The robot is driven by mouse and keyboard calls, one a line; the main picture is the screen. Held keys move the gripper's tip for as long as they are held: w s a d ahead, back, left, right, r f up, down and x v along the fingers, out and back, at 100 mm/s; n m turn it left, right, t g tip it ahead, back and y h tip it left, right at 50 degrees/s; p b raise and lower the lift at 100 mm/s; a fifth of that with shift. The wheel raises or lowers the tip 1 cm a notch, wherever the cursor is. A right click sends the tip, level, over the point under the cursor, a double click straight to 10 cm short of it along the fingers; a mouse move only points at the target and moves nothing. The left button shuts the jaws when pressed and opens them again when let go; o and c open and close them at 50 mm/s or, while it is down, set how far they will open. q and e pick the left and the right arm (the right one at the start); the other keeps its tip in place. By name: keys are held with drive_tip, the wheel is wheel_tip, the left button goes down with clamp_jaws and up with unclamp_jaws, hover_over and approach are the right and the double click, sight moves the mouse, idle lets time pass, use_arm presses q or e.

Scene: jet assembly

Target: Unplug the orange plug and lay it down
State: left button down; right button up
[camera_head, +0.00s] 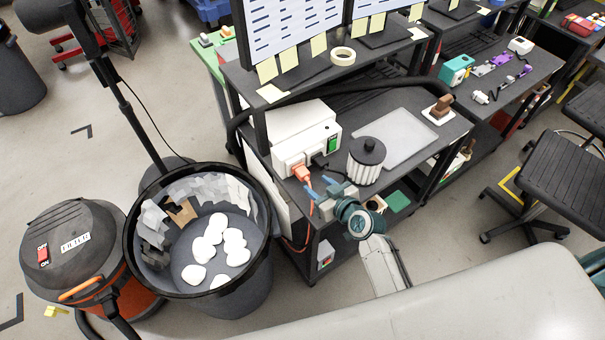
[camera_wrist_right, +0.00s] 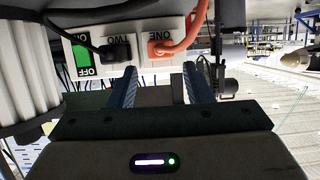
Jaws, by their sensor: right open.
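The orange plug (camera_head: 301,172) sits in the front of a white power box (camera_head: 305,137) on the workbench. In the right wrist view the orange plug (camera_wrist_right: 160,48) is in the socket marked ONE, with its orange cord curving up and to the right in that picture. My right gripper (camera_head: 318,187) is open in front of the box, just short of the plug. In the wrist view its two blue fingers (camera_wrist_right: 160,72) stand apart on either side of the plug's line, with nothing between them. My left gripper is not in view.
A black plug (camera_wrist_right: 115,50) sits in socket TWO, beside a green switch (camera_wrist_right: 82,55). A ribbed white canister (camera_head: 366,163) with a black lid stands close to the box. A grey tray (camera_head: 408,140) lies behind it. A large bin (camera_head: 247,296) stands left of the bench.

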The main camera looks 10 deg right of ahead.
sight(306, 177)
drive_tip(key=b+x, duration=0.1)
drive_tip(key=x, duration=0.4)
drive_tip(key=shift+f+b, duration=0.2)
drive_tip(key=shift+b, duration=0.1)
drive_tip(key=shift+w+a+f+b, duration=0.15)
drive_tip(key=shift+w+a+b, duration=0.15)
drive_tip(key=shift+w, duration=0.4)
drive_tip(key=shift+c, duration=0.3)
drive_tip(key=c, duration=0.9)
drive_tip(key=shift+s+d, duration=0.35)
drive_tip(key=shift+s, duration=0.6)
drive_tip(key=shift+s+d, duration=0.4)
drive_tip(key=shift+s, duration=0.55)
drive_tip(key=shift+s+d, duration=0.35)
drive_tip(key=shift+s, duration=0.6)
